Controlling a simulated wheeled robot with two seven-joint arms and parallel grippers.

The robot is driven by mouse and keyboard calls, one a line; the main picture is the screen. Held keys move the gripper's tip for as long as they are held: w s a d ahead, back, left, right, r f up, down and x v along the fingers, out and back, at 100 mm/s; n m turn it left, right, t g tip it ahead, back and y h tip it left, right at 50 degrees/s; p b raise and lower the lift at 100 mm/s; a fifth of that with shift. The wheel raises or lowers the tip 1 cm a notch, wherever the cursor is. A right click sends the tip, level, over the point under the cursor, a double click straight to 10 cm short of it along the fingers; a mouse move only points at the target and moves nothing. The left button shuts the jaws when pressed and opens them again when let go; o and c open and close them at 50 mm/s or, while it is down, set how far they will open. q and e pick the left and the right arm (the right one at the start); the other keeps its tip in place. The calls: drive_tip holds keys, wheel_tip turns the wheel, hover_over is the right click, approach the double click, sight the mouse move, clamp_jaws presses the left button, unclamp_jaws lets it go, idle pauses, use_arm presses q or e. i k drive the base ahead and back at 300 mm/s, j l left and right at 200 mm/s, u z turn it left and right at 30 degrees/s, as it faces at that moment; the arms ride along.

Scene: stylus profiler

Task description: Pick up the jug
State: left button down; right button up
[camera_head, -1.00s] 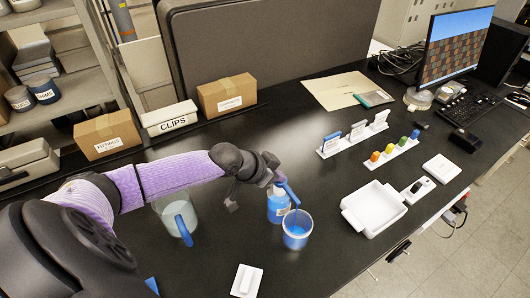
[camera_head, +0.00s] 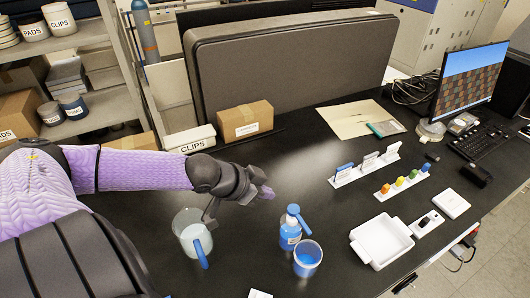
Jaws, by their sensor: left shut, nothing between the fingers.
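The jug (camera_head: 186,231) is a clear vessel with pale contents and a blue handle (camera_head: 201,255) facing the front. It stands upright on the black bench, left of the blue bottle. My left gripper (camera_head: 266,191) is shut and empty, above the bench, up and to the right of the jug in the picture. A thin dark part of my left wrist overlaps the jug's upper right rim; I cannot tell whether it touches. My right gripper is out of view.
A blue bottle (camera_head: 290,236) and a cup of blue liquid (camera_head: 307,260) stand right of the jug. A white tray (camera_head: 381,241) is further right. A CLIPS box (camera_head: 190,140) and a cardboard box (camera_head: 245,121) stand behind. The bench between the jug and cup is clear.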

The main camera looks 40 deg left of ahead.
sight(197, 243)
drive_tip(key=u, duration=2.15)
drive_tip(key=z, duration=1.35)
drive_tip(key=u, duration=1.35)
drive_tip(key=k+j, duration=0.15)
drive_tip(key=k, duration=0.05)
